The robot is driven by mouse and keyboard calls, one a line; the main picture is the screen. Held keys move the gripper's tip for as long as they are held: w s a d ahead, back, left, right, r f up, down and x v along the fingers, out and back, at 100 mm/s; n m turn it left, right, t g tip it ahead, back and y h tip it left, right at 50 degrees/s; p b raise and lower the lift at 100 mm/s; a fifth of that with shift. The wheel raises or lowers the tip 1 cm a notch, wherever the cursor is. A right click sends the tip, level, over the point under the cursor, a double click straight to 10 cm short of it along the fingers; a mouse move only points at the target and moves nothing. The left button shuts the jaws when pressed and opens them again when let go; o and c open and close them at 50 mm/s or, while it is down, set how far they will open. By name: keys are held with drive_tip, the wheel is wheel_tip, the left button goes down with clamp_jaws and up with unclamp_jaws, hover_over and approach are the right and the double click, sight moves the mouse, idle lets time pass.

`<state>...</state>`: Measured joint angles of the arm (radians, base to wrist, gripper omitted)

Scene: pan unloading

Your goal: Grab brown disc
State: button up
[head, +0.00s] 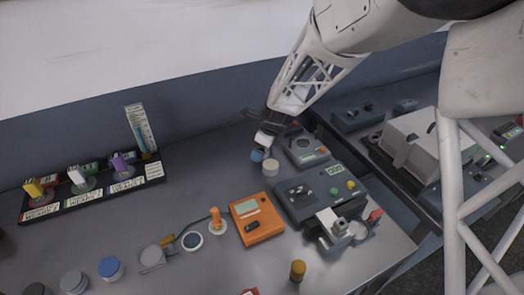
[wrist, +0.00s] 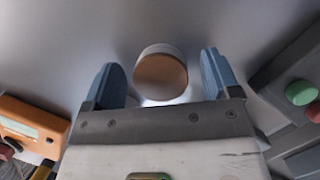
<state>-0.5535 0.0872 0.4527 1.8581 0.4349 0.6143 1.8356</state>
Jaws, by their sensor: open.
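The brown disc (wrist: 160,77) shows in the wrist view as a round tan-brown top on a short, pale-sided cylinder. It stands on the grey metal bench between my gripper's two blue fingers, with a gap on each side. In the head view the disc (head: 271,168) looks pale tan, just below and right of my gripper (head: 262,155). My gripper (wrist: 160,65) is open and empty, pointing down at the bench. One blue fingertip shows in the head view; the other is hard to make out.
An orange meter (head: 257,220) and a grey device with coloured buttons (head: 318,192) stand close by. A rack (head: 90,187) stands at the left. Jars, including a blue-lidded one (head: 110,268), line the front. Bench left of the disc is clear.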

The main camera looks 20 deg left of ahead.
drive_tip(key=c, duration=1.1)
drive_tip(key=shift+o, duration=0.2)
drive_tip(key=shift+r, duration=0.1)
drive_tip(key=shift+r, duration=0.8)
drive_tip(key=shift+v, duration=0.95)
drive_tip(key=s+d, duration=0.2)
drive_tip(key=s, duration=0.2)
drive_tip(key=s+d+r, duration=0.1)
drive_tip(key=s+d, duration=0.2)
drive_tip(key=s, duration=0.1)
drive_tip(key=s+d, duration=0.3)
drive_tip(key=s, duration=0.2)
drive_tip(key=shift+s+d+r, duration=0.1)
drive_tip(key=shift+d+r, duration=0.1)
